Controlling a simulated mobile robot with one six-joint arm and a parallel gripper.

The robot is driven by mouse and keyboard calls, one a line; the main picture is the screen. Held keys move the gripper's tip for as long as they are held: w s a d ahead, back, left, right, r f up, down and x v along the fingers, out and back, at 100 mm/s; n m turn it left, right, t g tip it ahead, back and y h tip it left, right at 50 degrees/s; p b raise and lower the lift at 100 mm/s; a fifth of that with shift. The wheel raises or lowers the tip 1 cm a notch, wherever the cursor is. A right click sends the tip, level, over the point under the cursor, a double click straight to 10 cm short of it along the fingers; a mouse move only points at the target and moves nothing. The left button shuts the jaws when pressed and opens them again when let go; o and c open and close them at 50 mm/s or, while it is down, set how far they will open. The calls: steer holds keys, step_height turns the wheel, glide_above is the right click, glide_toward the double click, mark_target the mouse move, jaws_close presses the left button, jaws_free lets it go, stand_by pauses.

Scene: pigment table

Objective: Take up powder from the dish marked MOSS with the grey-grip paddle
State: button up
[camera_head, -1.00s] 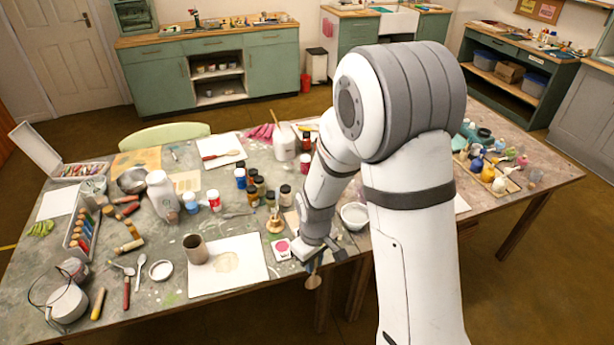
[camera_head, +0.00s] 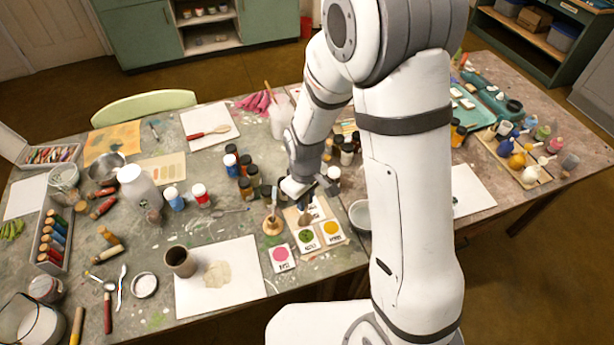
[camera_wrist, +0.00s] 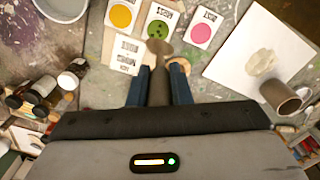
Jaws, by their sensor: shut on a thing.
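My gripper (camera_wrist: 160,88) is shut on the grey grip of a paddle (camera_wrist: 158,88). The paddle's round, brownish head (camera_wrist: 160,47) points away from the gripper and lies over the near edge of the green card in the wrist view; its height above it is unclear. The green round dish marked MOSS (camera_wrist: 158,28) sits on a white card and shows dark spots. It also shows in the head view (camera_head: 306,237), between a pink one and a yellow one. In the head view my gripper (camera_head: 312,192) is just behind these cards.
The pink dish (camera_head: 280,255) and yellow dish (camera_head: 331,228) flank the green one. A small wooden stand (camera_head: 272,226) is left of the cards. Several dark-capped jars (camera_head: 246,188) crowd behind it. A brown cup (camera_head: 181,262) stands on white paper; a white bowl (camera_head: 359,213) is at right.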

mark_target(306, 213)
steer(key=shift+w+f, duration=0.2)
steer(key=shift+w, duration=0.1)
steer(key=shift+d+f+b, duration=0.1)
steer(key=shift+f+b, duration=1.9)
steer(key=shift+f, duration=0.75)
steer(key=shift+f+b, duration=0.55)
steer(key=shift+b, duration=0.1)
steer(key=shift+r+p, duration=2.25)
steer(key=shift+r, duration=1.3)
